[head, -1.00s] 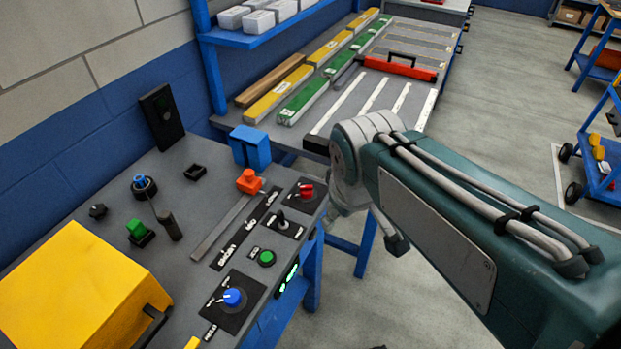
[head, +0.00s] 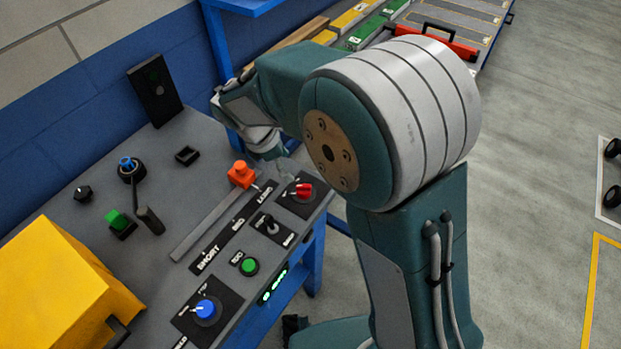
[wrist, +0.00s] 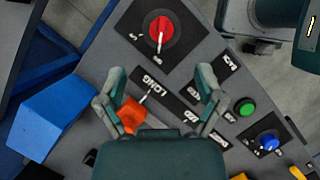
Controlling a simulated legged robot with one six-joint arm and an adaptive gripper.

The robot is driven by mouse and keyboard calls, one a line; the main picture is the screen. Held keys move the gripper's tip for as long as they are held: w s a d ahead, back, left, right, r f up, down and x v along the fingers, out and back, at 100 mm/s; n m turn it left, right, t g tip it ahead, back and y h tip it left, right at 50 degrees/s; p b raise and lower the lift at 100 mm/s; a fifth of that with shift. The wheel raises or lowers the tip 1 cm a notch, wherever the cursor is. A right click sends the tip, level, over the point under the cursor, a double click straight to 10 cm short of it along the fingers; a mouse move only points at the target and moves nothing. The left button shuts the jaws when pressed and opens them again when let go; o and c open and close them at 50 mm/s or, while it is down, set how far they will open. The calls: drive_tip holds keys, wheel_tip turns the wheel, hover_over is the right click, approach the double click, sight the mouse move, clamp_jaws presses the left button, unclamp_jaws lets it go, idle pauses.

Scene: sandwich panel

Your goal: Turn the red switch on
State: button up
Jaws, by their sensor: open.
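The red switch (head: 303,190) is a red rotary knob on a black square plate at the far right corner of the grey panel table. In the wrist view the red switch (wrist: 161,30) lies ahead of the fingertips, with a light pointer line on it and small white marks on the plate. My gripper (wrist: 163,82) is open and empty, above the panel and short of the knob, not touching it. In the head view my gripper is small and partly hidden by my arm, close to the knob.
A black toggle (head: 270,225), a green button (head: 250,266) and a blue knob (head: 206,309) line the near edge. A yellow box (head: 60,295) stands at left.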

sight(301, 186)
wheel_tip(301, 186, down, 4)
drive_tip(key=shift+d+f, duration=0.1)
drive_tip(key=x, duration=0.2)
drive_tip(key=d+x, duration=0.1)
drive_tip(key=x, duration=0.2)
drive_tip(key=shift+d, duration=0.15)
drive_tip(key=shift+d+f, duration=0.15)
drive_tip(key=shift+f, duration=0.3)
drive_tip(key=shift+a, duration=0.4)
drive_tip(key=shift+c, duration=0.4)
drive_tip(key=shift+d, duration=0.2)
drive_tip(key=c, duration=1.1)
